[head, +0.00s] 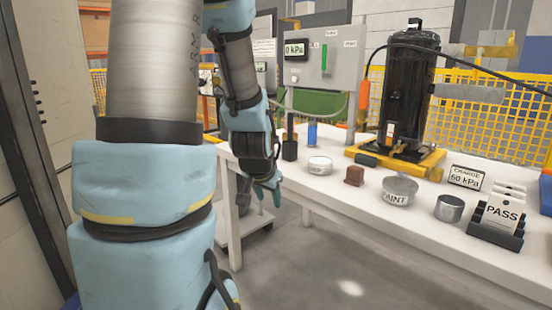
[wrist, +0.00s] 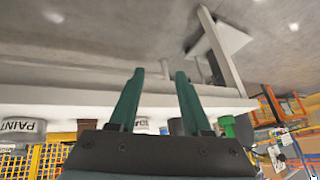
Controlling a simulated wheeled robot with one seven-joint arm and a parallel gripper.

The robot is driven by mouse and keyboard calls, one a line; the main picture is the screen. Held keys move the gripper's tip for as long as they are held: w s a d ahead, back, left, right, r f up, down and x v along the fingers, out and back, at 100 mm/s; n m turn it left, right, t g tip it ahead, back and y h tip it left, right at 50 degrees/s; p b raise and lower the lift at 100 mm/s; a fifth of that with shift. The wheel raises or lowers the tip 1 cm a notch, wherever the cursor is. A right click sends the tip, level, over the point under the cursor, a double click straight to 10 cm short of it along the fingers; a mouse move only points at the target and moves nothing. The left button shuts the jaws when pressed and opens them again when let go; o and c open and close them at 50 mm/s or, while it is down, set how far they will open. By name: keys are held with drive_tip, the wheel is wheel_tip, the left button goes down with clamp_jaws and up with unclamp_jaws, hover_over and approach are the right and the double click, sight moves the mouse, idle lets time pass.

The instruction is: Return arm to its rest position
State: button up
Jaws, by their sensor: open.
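My gripper (head: 267,190) hangs fingers down in front of the white table's near edge, left of the middle in the head view. In the wrist view, its two green fingers (wrist: 160,88) stand apart with nothing between them. The fingers touch nothing that I can see. My blue and grey arm fills the left of the head view and hides part of the scene behind it.
The white table (head: 330,197) holds a black compressor (head: 408,95) on a yellow pallet (head: 440,160), a PAINT tin (head: 399,190), a brown block (head: 354,175), a white round tin (head: 319,166) and a PASS card rack (head: 497,225). Grey floor (head: 300,265) in front is clear.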

drive_tip(key=s+a+n+g+y+p, duration=0.1)
drive_tip(key=s+a+n+g, duration=0.4)
drive_tip(key=s, duration=0.7)
wheel_tip(320, 180, up, 20)
drive_tip(key=p, duration=1.9)
drive_tip(key=shift+w+d+f, duration=0.15)
drive_tip(key=shift+w+f, duration=0.1)
